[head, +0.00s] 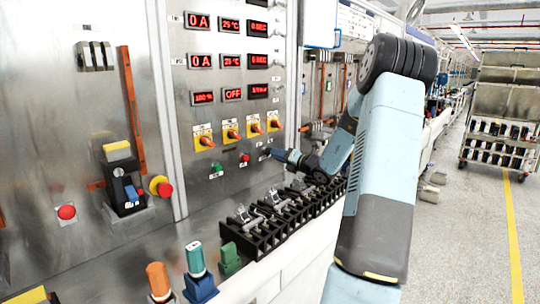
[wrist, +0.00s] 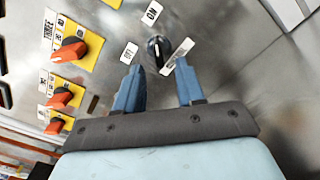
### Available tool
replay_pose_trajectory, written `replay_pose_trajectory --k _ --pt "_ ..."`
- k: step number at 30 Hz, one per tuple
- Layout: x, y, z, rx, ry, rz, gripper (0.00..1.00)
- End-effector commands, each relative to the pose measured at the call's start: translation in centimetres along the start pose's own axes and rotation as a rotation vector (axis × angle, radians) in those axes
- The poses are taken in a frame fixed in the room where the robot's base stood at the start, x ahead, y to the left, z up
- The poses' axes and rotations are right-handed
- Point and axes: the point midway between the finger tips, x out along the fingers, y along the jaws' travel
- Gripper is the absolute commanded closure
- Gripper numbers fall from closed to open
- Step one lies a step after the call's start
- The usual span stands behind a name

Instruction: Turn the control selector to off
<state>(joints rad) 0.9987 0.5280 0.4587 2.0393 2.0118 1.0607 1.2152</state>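The control selector (wrist: 155,48) is a small round black knob with a pale pointer mark on the metal panel. An ON label (wrist: 151,13) and an OFF label (wrist: 129,53) sit near it, with a longer tag on its other side that I cannot read. The mark seems to run up the picture, roughly towards ON. My gripper (wrist: 158,66) is open, its two blue fingers pointing at the panel on either side of the knob's line, with nothing between them. In the head view my gripper (head: 284,156) is close to the panel, and I cannot make out the selector there.
Orange rotary switches on yellow plates (head: 230,130) line the panel beside the selector. A green button (head: 216,169) and a red button (head: 245,158) lie below them. A row of black terminal blocks (head: 262,237) stands on the ledge under my gripper. A red emergency button (head: 160,187) is further left.

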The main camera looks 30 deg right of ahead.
Motion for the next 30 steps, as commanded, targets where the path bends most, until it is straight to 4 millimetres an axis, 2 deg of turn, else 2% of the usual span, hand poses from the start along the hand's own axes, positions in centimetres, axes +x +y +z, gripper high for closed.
replay_pose_trajectory --k 3,9,21,30 --pt "1.9 0.0 0.0 0.001 0.000 0.002 0.62" --pt "3.8 0.0 -0.1 0.001 0.001 0.001 0.62" --pt "4.3 0.0 0.0 0.001 0.000 0.000 0.62" --pt "4.3 0.0 0.0 0.001 0.000 0.000 0.90"
